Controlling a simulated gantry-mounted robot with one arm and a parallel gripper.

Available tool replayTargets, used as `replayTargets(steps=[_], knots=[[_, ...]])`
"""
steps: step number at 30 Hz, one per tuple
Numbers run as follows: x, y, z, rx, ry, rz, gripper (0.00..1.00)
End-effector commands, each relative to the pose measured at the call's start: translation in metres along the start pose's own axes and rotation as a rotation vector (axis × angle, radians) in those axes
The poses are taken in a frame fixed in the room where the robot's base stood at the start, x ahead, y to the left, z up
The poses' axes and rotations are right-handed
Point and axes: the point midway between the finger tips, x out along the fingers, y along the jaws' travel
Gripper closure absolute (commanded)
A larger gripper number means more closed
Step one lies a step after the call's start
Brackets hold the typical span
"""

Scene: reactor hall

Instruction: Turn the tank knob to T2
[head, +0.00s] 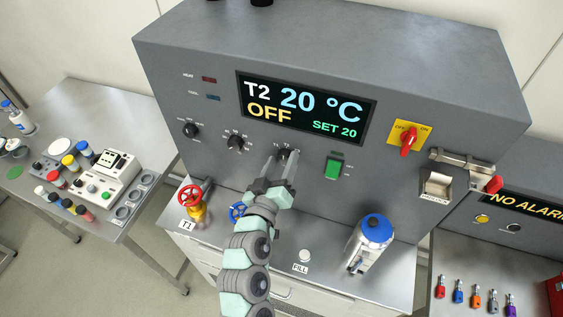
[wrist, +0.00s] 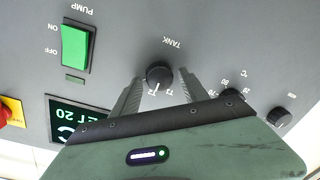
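The tank knob (wrist: 159,73) is a round black knob under the label TANK in the wrist view, which shows the panel upside down. Its white pointer line leans toward the T2 mark, away from T1. In the head view the knob (head: 284,153) is partly hidden by my gripper (head: 281,168). The display (head: 305,108) reads T2, 20 °C, OFF, SET 20. My gripper (wrist: 159,84) is open, with one finger on each side of the knob and a small gap on both sides.
Other dark knobs (head: 235,142) are left of the tank knob. A green pump switch (head: 334,168) is to its right, with a red rotary switch (head: 408,140) beyond. Red (head: 190,196) and blue (head: 238,212) valve wheels and a blue-capped canister (head: 370,240) stand below.

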Motion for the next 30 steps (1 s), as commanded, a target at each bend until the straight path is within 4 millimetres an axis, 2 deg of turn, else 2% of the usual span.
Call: replayTargets(steps=[9, 13, 17, 24, 30], knots=[[-0.001, 0.000, 0.000, 0.000, 0.000, 0.000, 0.42], [-0.009, -0.001, 0.002, -0.001, -0.001, -0.001, 0.42], [-0.030, -0.002, 0.001, 0.001, 0.003, -0.002, 0.42], [-0.081, -0.003, 0.002, -0.001, 0.003, -0.004, 0.42], [-0.102, 0.000, -0.002, 0.000, -0.002, -0.003, 0.42]])
